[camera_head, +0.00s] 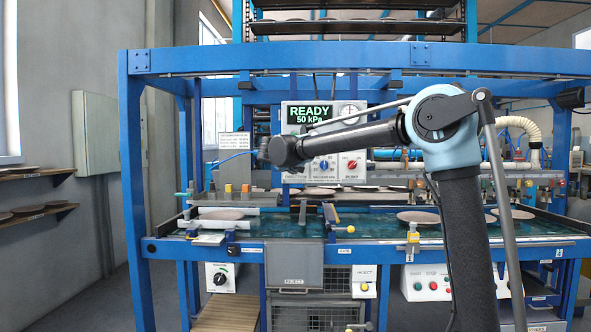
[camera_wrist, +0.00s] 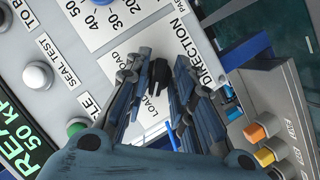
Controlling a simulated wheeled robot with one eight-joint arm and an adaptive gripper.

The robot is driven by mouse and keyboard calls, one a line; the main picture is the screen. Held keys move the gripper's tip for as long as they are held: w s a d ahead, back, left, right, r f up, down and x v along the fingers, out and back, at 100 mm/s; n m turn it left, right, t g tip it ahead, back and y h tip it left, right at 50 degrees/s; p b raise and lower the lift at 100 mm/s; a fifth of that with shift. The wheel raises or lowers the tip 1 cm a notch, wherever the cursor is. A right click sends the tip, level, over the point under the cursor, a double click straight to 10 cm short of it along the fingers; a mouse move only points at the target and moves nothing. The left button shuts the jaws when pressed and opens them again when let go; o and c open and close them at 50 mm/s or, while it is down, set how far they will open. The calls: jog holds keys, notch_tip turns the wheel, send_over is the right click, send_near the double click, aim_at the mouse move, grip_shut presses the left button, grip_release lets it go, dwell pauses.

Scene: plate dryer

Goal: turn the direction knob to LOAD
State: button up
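The direction knob (camera_wrist: 158,73) is a small black knob on a white label plate in the wrist view. The word DIRECTION is printed to its right, LOAD below it, and a partly covered word ending in OAD at its upper left. My gripper (camera_wrist: 156,64) is open, with one finger on each side of the knob. I cannot tell whether the fingers touch it. The knob's pointing direction is unclear, as the fingers cover part of the plate. In the head view the end of my arm is in front of the control panel (camera_head: 296,112) and hides this knob.
The panel's screen (camera_head: 309,114) reads READY 50 kPa. A blue knob (camera_head: 323,165) and a red knob (camera_head: 352,165) sit to the right of my wrist. Orange and yellow blocks (camera_wrist: 264,157) lie near the lower right of the wrist view. A blue frame beam (camera_head: 350,57) spans above.

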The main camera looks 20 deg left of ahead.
dwell(0.3)
jog(key=v, duration=1.1)
jog(key=shift+s, duration=0.35)
